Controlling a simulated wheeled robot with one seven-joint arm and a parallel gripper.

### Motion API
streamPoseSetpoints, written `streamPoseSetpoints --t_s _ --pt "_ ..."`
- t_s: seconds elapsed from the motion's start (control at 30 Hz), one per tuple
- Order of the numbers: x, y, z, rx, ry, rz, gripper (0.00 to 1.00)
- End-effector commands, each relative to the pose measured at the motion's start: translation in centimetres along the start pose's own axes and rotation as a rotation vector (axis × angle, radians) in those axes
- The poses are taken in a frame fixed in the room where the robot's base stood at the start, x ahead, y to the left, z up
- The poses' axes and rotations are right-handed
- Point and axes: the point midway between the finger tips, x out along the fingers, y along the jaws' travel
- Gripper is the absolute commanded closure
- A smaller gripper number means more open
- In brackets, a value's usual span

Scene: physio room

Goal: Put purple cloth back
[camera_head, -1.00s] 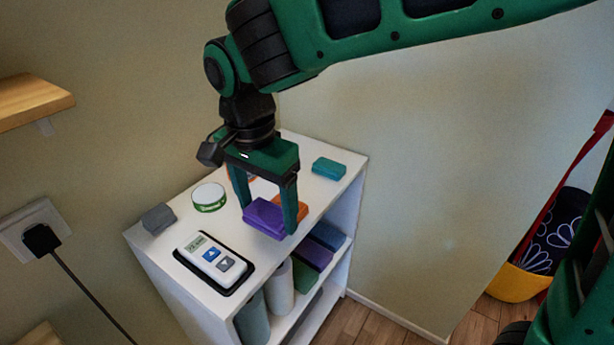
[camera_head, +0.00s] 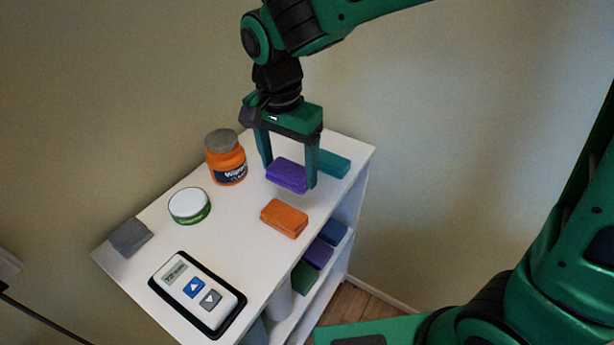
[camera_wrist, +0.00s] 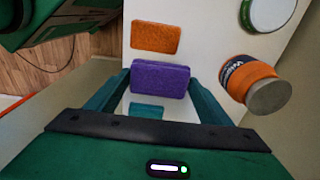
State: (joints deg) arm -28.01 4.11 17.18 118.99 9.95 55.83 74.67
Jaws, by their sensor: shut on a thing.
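The folded purple cloth (camera_head: 287,175) is between the fingers of my gripper (camera_head: 289,180), which is shut on it. In the head view it is over the white shelf top (camera_head: 240,225), between the orange cloth (camera_head: 284,218) and the teal cloth (camera_head: 331,163). The wrist view shows the purple cloth (camera_wrist: 160,79) between both fingers, with the orange cloth (camera_wrist: 155,38) and the teal cloth (camera_wrist: 146,110) on either side. I cannot tell exactly how high it is above the top.
An orange jar (camera_head: 226,158), a round green-and-white tin (camera_head: 189,205), a grey folded cloth (camera_head: 130,236) and a white control unit (camera_head: 197,292) stand on the shelf top. Folded blue (camera_head: 333,232), purple (camera_head: 318,253) and green (camera_head: 305,277) cloths lie on the shelf below.

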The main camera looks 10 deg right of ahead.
Motion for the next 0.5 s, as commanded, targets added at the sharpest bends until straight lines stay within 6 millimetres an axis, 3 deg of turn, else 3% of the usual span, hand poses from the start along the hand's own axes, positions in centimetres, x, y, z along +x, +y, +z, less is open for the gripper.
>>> streamPoseSetpoints --t_s 0.2,0.5 --pt "2.5 1.1 -3.5 0.002 -0.001 0.001 0.47" --pt "4.5 1.5 -4.6 0.000 -0.001 0.002 0.47"
